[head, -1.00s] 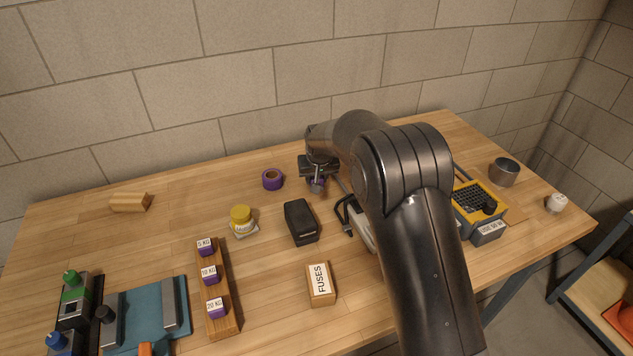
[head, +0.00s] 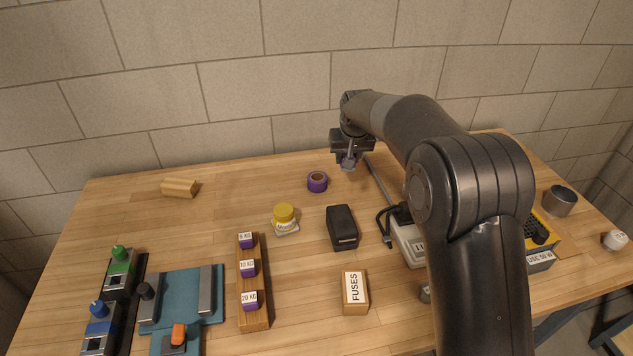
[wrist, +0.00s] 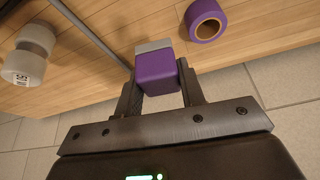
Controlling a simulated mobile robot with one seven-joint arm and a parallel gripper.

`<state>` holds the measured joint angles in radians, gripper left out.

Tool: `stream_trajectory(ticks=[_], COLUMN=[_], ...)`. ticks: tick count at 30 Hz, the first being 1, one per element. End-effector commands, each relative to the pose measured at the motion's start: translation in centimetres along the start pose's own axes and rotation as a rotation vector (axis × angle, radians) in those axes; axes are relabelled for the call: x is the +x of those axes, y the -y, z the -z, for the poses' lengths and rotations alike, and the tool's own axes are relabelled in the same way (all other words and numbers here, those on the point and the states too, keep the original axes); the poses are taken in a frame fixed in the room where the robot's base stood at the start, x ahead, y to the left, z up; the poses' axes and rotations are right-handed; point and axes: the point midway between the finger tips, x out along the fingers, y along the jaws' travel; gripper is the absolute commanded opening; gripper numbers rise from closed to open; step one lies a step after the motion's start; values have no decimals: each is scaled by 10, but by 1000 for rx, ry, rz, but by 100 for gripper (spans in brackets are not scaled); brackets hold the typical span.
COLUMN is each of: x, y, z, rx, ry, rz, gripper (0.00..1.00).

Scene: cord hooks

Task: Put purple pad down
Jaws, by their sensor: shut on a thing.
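The purple pad (wrist: 157,72), a small purple block with a grey end, is between the two fingers of my gripper (wrist: 160,88) in the wrist view. My gripper is shut on it. In the head view my gripper (head: 349,160) is at the back of the table, a little right of and behind a purple tape roll (head: 317,182). Only a greyish end of the held pad shows below the fingers there. In the wrist view the tape roll (wrist: 206,19) lies to the right of the pad, apart from it.
A black case (head: 342,228), a yellow-lidded jar (head: 284,214) and a fuses box (head: 355,292) stand nearer on the table (head: 215,220). A wooden rack (head: 254,313) holds labelled purple weights. A wooden block (head: 180,188) lies back left. My arm hides part of the right side.

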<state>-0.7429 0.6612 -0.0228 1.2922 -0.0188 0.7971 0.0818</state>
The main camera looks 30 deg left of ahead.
Motion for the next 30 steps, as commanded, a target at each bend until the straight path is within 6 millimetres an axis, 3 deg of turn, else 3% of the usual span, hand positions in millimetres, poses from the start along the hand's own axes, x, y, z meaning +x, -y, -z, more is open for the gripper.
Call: stream_trajectory(ticks=[3,9,21,25,30], x=[-5,-5,52,64,71], y=[41,80,162,179,186], z=[0,-1,2,3,3], rx=[-64,-120,-124,-122,-120], ry=[-1,-1,0,-1,-1], rz=[27,48,49,49,49], gripper=[14,14,14,14,14])
